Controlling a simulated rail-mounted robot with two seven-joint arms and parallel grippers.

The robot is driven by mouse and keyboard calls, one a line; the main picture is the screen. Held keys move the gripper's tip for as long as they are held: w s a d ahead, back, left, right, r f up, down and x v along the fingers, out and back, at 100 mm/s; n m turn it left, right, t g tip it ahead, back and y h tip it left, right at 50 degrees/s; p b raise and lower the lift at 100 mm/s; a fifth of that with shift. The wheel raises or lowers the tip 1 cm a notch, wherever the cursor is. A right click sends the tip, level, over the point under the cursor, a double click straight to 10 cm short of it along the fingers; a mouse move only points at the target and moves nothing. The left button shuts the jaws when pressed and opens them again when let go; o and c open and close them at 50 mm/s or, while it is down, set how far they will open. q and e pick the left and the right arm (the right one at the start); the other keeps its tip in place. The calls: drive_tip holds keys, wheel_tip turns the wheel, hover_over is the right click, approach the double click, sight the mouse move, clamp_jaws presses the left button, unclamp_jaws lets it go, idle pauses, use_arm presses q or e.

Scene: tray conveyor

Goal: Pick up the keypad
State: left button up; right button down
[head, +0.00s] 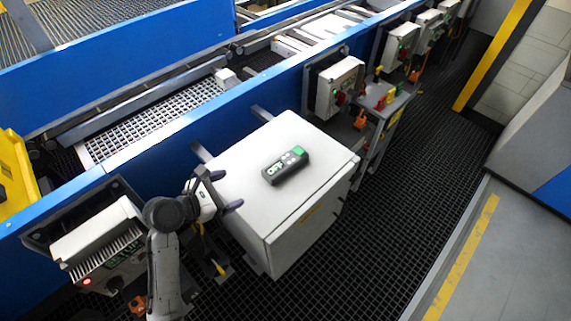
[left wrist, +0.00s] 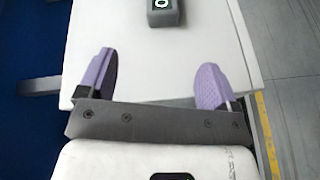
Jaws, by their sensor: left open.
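The keypad (head: 285,165) is a dark, oblong handset with a green patch and light markings. It lies on top of the white cabinet (head: 258,158). In the left wrist view one end of the keypad (left wrist: 164,12) shows at the top edge, and the rest is cut off. My left gripper (head: 228,190) is open and empty at the cabinet's left edge, apart from the keypad. In the left wrist view its two purple fingertips (left wrist: 154,80) are spread wide, with the keypad ahead of them. My right gripper is not in view.
The blue conveyor wall (head: 180,142) runs behind the cabinet. A grey control box (head: 338,88) with buttons is mounted beyond it, and another box (head: 98,245) stands at the lower left. The cabinet top around the keypad is clear. Dark grating (head: 400,200) covers the floor.

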sight(266, 175)
use_arm(q)
drive_tip(key=shift+n, duration=1.4)
drive_tip(key=shift+w+d+f, duration=0.2)
drive_tip(key=shift+w+d, duration=0.05)
drive_tip(key=b+x, duration=0.1)
drive_tip(key=x, duration=0.6)
drive_tip(key=shift+w+d+b, duration=0.25)
drive_tip(key=shift+b, duration=0.05)
drive_tip(key=shift+b+x, duration=0.65)
drive_tip(key=shift+x, duration=2)
drive_tip(key=shift+s+d+r, duration=0.1)
drive_tip(key=shift+s+d, duration=0.05)
drive_tip(key=shift+d, duration=0.05)
drive_tip(key=c, duration=1.2)
drive_tip(key=shift+r+p, duration=1.15)
drive_tip(key=shift+r, duration=3.9)
